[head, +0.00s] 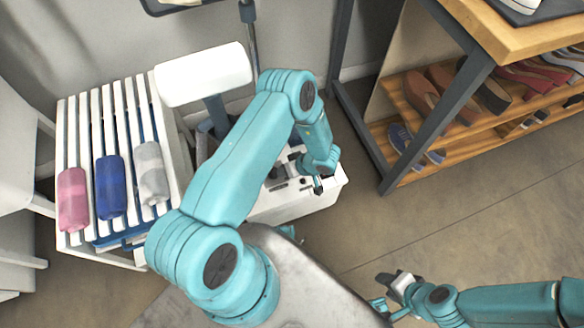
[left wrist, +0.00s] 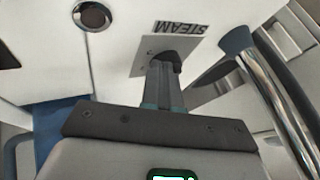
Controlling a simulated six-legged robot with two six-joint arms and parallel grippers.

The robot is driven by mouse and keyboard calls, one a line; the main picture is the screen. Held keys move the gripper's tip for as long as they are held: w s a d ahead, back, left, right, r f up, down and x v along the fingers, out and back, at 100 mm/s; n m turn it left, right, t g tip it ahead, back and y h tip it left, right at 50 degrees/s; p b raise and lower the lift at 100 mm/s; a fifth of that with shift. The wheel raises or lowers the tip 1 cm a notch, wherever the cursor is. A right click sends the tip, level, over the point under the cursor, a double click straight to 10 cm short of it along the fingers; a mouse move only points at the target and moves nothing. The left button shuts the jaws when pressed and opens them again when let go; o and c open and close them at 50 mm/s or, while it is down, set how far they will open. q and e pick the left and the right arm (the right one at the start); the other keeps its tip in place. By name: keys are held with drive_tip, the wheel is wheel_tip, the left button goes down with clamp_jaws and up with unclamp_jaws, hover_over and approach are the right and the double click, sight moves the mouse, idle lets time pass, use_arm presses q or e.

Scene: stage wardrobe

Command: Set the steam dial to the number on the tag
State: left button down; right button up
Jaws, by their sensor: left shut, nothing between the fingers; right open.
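The steam dial is a dark knob (left wrist: 170,58) on a pale plate marked STEAM (left wrist: 185,28), upside down in the left wrist view. It sits on a white unit (head: 300,205), which stands low behind my left arm in the head view. My left gripper (head: 318,186) is over the unit's right part, shut and empty. In the left wrist view its fingers (left wrist: 164,75) overlap the knob; I cannot tell whether they touch it. The knob's pointer and numbers are not readable. No tag can be made out.
A chrome bar (left wrist: 280,95) curves close to the right of my left fingers. A slatted white rack (head: 75,130) with pink, blue and grey rolls stands at left. A white padded form (head: 203,74) is behind the unit. A shoe shelf (head: 400,175) stands right.

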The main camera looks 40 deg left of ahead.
use_arm(q)
drive_tip(key=shift+s+d+m+t+p, duration=0.15)
drive_tip(key=shift+s+m+t+p, duration=0.45)
drive_tip(key=shift+m, duration=0.5)
idle(0.3)
drive_tip(key=shift+m+t+y, duration=0.3)
drive_tip(key=shift+m, duration=0.1)
drive_tip(key=shift+s+m+t, duration=0.45)
drive_tip(key=shift+m+t, duration=0.25)
drive_tip(key=shift+m, duration=0.4)
drive_tip(key=m+t, duration=0.1)
drive_tip(key=m, duration=0.1)
drive_tip(key=s+m+t, duration=0.1)
drive_tip(key=shift+s+m, duration=0.1)
drive_tip(key=shift+m, duration=0.3)
drive_tip(key=shift+s, duration=0.15)
drive_tip(key=shift+s+a, duration=0.25)
drive_tip(key=shift+a, duration=0.05)
drive_tip(key=shift+w, duration=0.1)
